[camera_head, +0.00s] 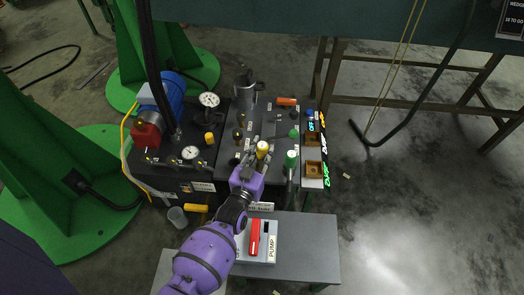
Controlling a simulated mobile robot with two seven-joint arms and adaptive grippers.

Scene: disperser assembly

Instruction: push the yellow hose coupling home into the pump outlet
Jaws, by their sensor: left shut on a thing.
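The purple arm comes in from the bottom, and my left gripper (258,165) is at the panel, shut on a yellow-topped piece. I take this piece to be the yellow hose coupling (263,148); its top stands upright above the fingers and its lower part is hidden by them. The blue motor (169,98) with the red pump body (147,135) is on the left of the panel. I cannot make out the pump outlet, nor how far the coupling is seated. My right gripper is not in view.
Green-topped handles (291,158) stand just right of the gripper. Gauges (209,99) and a yellow knob (209,138) are on the black panel to the left. A switch box with a red lever (255,237) sits on the grey bench (312,250), beside the arm. Open floor lies right.

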